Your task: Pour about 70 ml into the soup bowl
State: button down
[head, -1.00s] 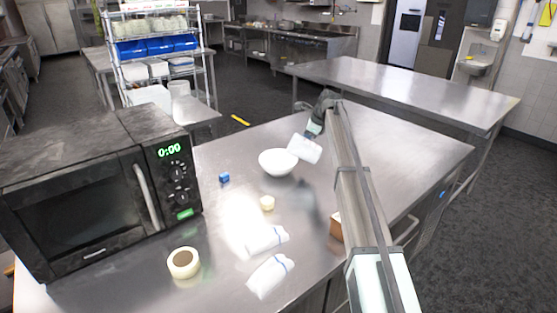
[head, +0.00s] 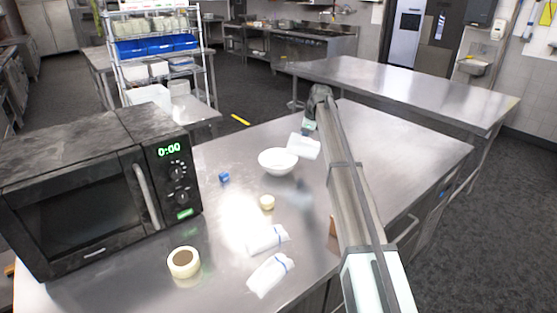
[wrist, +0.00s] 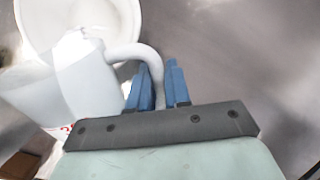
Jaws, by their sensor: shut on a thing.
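The white soup bowl (head: 278,162) stands upright on the steel table, and its inside also shows at the top of the wrist view (wrist: 112,14). A white handled jug (head: 304,147) is tilted beside and over the bowl's right rim. In the wrist view the jug (wrist: 85,85) overlaps the bowl, and its curved handle runs between the blue fingers. My gripper (wrist: 158,85) is shut on that handle. In the head view my gripper (head: 309,125) is at the jug's upper right. No liquid stream can be made out, and the level in the bowl is unclear.
A black microwave (head: 95,195) fills the table's left. The table's far right (head: 400,140) is clear.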

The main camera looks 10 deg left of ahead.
jog(key=shift+a+f+g+h+p, duration=0.2)
jog(key=shift+a+g+h+p, duration=0.1)
jog(key=shift+a+h+p, duration=0.4)
dwell(1.4)
jog(key=shift+s+d+r+y, duration=0.1)
jog(key=shift+d+r+y, duration=0.15)
jog(key=shift+d+y, duration=0.7)
jog(key=shift+d+f+y, duration=0.15)
jog(key=shift+f+y, duration=0.3)
jog(key=shift+y, duration=0.2)
jog(key=shift+r+y, duration=0.1)
jog(key=shift+y, duration=0.3)
jog(key=shift+r+y, duration=0.2)
jog(key=shift+y, duration=0.4)
jog(key=shift+f+t+y, duration=0.1)
jog(key=shift+t+y, duration=0.3)
